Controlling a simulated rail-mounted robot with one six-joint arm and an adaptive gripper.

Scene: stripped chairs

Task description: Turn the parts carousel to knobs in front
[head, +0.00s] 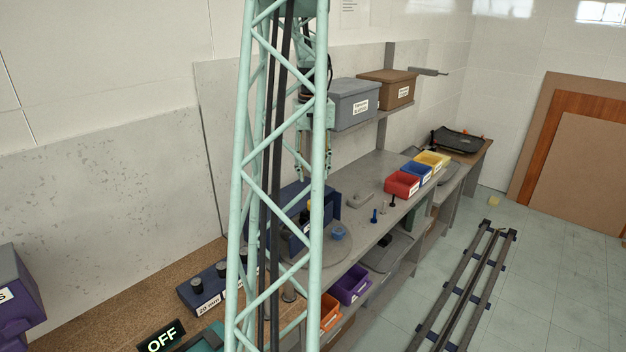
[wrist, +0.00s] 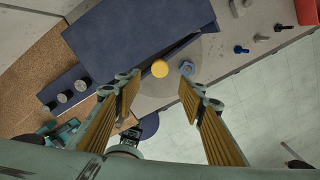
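The parts carousel is a grey round disc (head: 340,250) on the bench, partly hidden behind a lattice column and a dark blue housing (wrist: 140,38). In the wrist view the disc (wrist: 178,88) carries a yellow round part (wrist: 160,68) near the housing's edge and a blue nut-like part (wrist: 187,68) to its right. The blue part also shows in the head view (head: 338,233). My gripper (head: 314,176) hangs above the carousel, partly behind the column. In the wrist view its two fingers (wrist: 158,92) are wide apart with nothing between them.
Red (head: 402,185), blue and yellow bins line the bench beyond. A block with dark knobs (head: 205,285) lies left. Lidded boxes (head: 354,103) sit on a shelf behind my gripper.

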